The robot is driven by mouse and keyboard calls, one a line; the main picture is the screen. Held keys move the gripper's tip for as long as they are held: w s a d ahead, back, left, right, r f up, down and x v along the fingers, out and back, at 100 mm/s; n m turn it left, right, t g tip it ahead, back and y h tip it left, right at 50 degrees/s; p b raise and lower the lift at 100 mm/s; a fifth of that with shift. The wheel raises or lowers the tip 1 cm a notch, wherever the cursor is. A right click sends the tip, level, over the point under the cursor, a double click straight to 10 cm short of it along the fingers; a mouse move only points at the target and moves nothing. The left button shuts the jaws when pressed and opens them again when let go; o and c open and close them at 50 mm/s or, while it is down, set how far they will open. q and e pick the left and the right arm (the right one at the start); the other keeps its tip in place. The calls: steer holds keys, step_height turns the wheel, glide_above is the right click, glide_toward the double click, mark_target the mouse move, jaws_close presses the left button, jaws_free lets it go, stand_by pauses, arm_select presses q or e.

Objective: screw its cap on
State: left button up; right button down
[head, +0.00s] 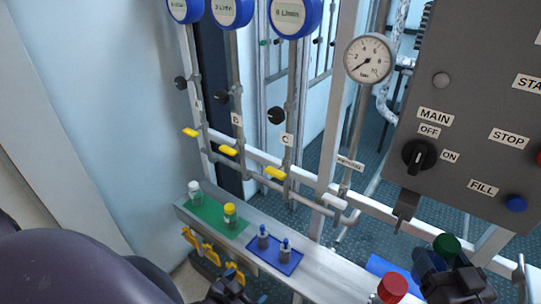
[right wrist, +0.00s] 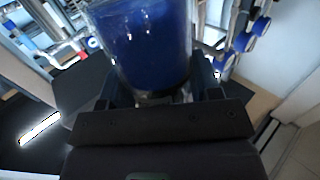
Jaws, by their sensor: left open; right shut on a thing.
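My right gripper (head: 440,268) is at the lower right of the head view, shut on a clear vessel with dark blue contents. That vessel (right wrist: 146,45) fills the top middle of the right wrist view between the fingers; its top is cut off. A round green cap-like piece (head: 447,246) shows at the right gripper; I cannot tell whether it sits on the held vessel. A red cap-like top (head: 392,288) stands just left of that gripper, its lower part cut off. My left gripper (head: 229,287) is open at the bottom edge, below the blue mat and partly cut off.
A green mat (head: 205,224) bears a white-capped vial (head: 195,193) and a yellow-capped vial (head: 230,216). A blue mat (head: 260,261) bears two blue-topped bottles (head: 285,250). Yellow-handled valves (head: 275,173), a gauge (head: 369,59) and a control panel (head: 480,100) stand behind.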

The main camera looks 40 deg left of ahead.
steer(key=shift+w+d+r+m+t+h, duration=0.15)
steer(key=shift+d+r+m+t+h, duration=0.15)
steer(key=shift+d+m+t+h, duration=0.15)
steer(key=d+f+m+t+h, duration=0.1)
steer(key=d+m+t+h, duration=0.2)
steer(key=d+m+h, duration=0.4)
steer(key=d+h, duration=0.3)
steer(key=d, duration=0.4)
steer(key=shift+s+d+f+h, duration=0.3)
steer(key=shift+s+f+h, duration=0.05)
steer(key=shift+s, duration=0.05)
